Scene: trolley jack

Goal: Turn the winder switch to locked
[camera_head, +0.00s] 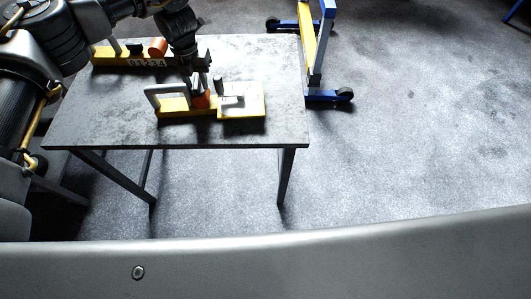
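A yellow-based unit (185,114) sits on the grey table, with a pale upright frame (152,97) at its left and an orange-red part (201,101) near its middle. A yellow plate with a pale panel (254,104) adjoins it on the right, and a short grey upright lever or knob (218,86) stands by it. I cannot tell which part is the winder switch or how it is set. My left gripper (200,84) points down just above the orange-red part. Its fingertips are small and dark, so contact and opening are unclear. My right gripper is not in view.
A second yellow unit (104,55) with a number display and an orange cylinder lies at the table's back left. The grey table (275,65) has bare top at right. A yellow and blue wheeled frame (310,45) stands on the floor behind. Open floor lies right.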

